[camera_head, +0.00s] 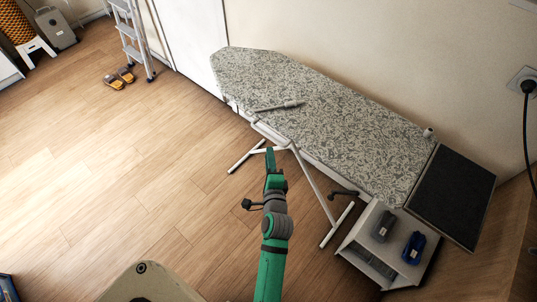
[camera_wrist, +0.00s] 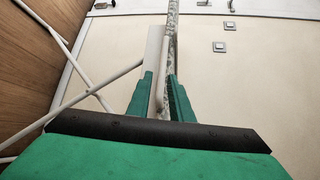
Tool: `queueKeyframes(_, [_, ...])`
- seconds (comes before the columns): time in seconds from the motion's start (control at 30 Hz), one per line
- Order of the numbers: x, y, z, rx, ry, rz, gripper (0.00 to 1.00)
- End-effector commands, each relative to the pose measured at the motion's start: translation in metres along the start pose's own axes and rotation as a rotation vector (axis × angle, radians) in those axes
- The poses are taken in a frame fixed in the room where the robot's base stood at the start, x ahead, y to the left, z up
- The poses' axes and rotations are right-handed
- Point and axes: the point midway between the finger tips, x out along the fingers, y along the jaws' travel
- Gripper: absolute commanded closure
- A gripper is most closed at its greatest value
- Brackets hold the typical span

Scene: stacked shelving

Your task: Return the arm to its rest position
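My green arm reaches up from the bottom of the head view, over the wooden floor. My gripper (camera_head: 270,158) is in front of the near side of the ironing board (camera_head: 330,125), by its white legs. In the wrist view my gripper (camera_wrist: 160,76) shows two green fingers with a gap between them. Nothing is held there. The edge of the board and a white leg show behind the gap, and I cannot tell exactly how far off they are.
A thin grey object (camera_head: 279,106) lies on the board. A white cabinet (camera_head: 352,238) with a dark item (camera_head: 384,227) and a blue item (camera_head: 413,248) on it stands at the right. A stepladder (camera_head: 131,38) and slippers (camera_head: 118,78) are back left.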

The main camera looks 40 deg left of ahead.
Motion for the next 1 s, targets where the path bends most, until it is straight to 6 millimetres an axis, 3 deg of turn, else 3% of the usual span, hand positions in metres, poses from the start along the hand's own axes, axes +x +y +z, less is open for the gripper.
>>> queueKeyframes(0.43, [0.0,0.0,0.002,-0.001,-0.002,0.0,0.8])
queueKeyframes(0.57, [-0.01,0.007,-0.005,-0.03,0.019,0.004,0.8])
queueKeyframes(0.67, [-0.033,0.019,-0.021,-0.1,0.068,0.013,0.8])
queueKeyframes(1.0, [-0.164,0.06,-0.072,-0.513,0.296,0.105,0.8])
